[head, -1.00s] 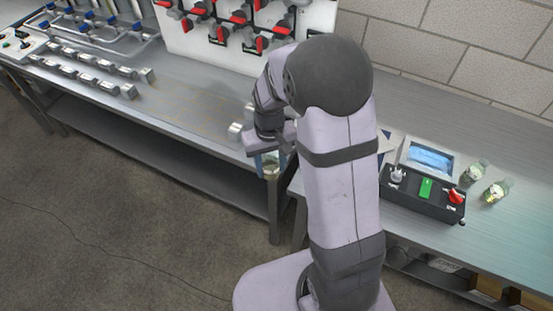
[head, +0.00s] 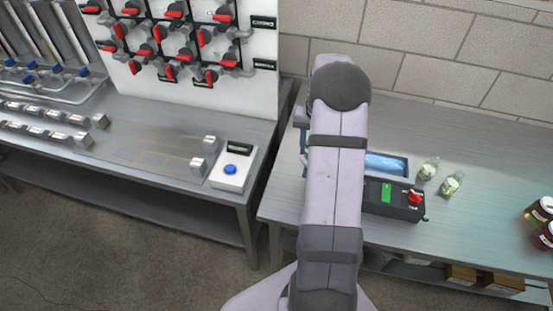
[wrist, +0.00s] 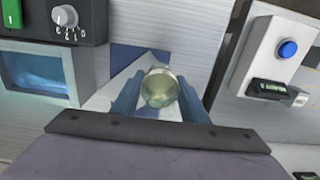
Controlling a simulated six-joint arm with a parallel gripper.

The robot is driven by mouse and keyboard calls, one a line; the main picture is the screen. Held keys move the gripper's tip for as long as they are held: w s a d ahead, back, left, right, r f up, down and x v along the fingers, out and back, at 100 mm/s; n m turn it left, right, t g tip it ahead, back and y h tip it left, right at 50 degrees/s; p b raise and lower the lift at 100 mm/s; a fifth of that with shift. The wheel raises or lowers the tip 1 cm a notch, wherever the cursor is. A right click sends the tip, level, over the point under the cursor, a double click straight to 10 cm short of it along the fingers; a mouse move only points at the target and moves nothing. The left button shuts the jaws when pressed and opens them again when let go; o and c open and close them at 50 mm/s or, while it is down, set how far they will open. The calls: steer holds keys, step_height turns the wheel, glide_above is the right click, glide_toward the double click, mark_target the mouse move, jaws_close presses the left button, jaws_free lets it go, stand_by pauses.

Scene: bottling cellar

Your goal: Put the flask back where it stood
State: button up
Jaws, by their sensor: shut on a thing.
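A clear glass flask (wrist: 160,92) with a pale greenish tint shows in the wrist view, its round mouth facing the camera. My gripper (wrist: 158,84) is shut on it, a blue finger on each side. Below the flask are a white surface and a dark blue patch (wrist: 152,58); I cannot tell whether the flask touches them. In the head view my arm hides the flask and most of the gripper, which is at the left part of the right bench (head: 480,130).
A blue-filled bath (head: 388,164) and a black control box (head: 385,210) with a red knob are close to the gripper. Two small glass vessels (head: 428,169) (head: 452,184) and dark jars (head: 541,212) stand further right. A white blue-button box (head: 231,172) is on the left bench.

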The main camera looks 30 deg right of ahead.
steer(key=s+d+r+m+p, duration=0.1)
steer(key=s+d+m, duration=0.2)
steer(key=s+d, duration=0.45)
steer(key=s+d+m+p, duration=0.1)
steer(key=s+d+m, duration=0.25)
steer(key=d, duration=0.75)
steer(key=shift+m, duration=0.75)
steer(key=s+d+f, duration=0.1)
steer(key=s+d, duration=0.2)
steer(key=s, duration=0.2)
steer(key=s+d+f, duration=0.1)
steer(key=s+d, duration=0.2)
steer(key=s, duration=0.3)
steer(key=s+d+f+b, duration=0.1)
steer(key=s+d, duration=0.3)
steer(key=s, duration=0.2)
steer(key=shift+f, duration=0.2)
steer(key=shift+f+b, duration=1.25)
steer(key=shift+f, duration=0.8)
steer(key=shift+a+f+b, duration=0.1)
steer(key=shift+f+b, duration=0.35)
steer(key=shift+f, duration=0.3)
steer(key=o, duration=1.8)
